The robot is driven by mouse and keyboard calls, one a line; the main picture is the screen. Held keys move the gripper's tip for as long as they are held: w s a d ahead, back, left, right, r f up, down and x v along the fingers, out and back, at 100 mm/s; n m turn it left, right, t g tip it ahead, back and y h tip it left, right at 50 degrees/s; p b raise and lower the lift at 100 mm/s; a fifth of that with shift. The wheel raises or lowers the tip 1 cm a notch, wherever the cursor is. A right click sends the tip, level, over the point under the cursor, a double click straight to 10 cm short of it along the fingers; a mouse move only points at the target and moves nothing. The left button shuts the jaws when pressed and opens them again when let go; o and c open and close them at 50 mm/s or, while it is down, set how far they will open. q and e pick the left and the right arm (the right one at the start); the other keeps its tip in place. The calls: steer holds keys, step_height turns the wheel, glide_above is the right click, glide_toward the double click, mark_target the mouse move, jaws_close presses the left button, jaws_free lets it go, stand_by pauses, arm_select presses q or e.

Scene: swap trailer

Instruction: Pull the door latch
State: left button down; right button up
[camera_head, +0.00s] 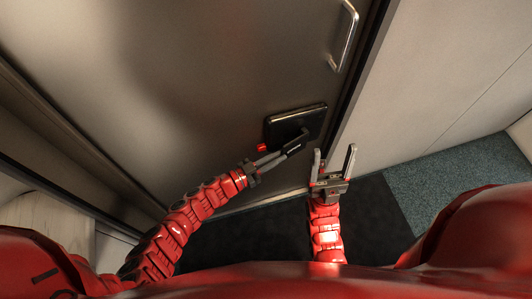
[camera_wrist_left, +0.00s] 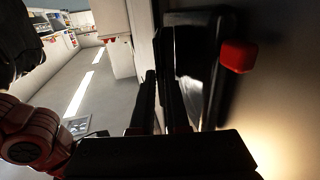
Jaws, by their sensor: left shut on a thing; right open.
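The door (camera_head: 190,70) is a grey metallic panel. Its latch (camera_head: 296,120) is a black rectangular fitting low on the door near its right edge. A small red piece (camera_head: 262,147) shows just left of it, and also in the left wrist view (camera_wrist_left: 238,56). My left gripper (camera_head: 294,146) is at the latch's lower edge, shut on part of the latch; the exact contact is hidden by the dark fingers. In the left wrist view the fingers (camera_wrist_left: 160,95) lie close beside the black latch (camera_wrist_left: 196,55). My right gripper (camera_head: 335,160) is open and empty, below and right of the latch.
A curved metal handle (camera_head: 345,38) is on the door above the latch. A dark door frame edge and a pale wall (camera_head: 430,90) stand to the right. A black mat (camera_head: 370,215) and blue-grey carpet (camera_head: 450,180) cover the floor. The left wrist view shows open floor (camera_wrist_left: 105,90) at left.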

arm_select(q)
steer(key=shift+s+d, duration=0.2)
steer(key=shift+d, duration=0.05)
steer(key=c, duration=1.2)
jaws_free()
steer(key=v, duration=1.7)
steer(key=shift+a+b, duration=0.25)
steer(key=shift+b, duration=0.05)
steer(key=shift+w, duration=0.1)
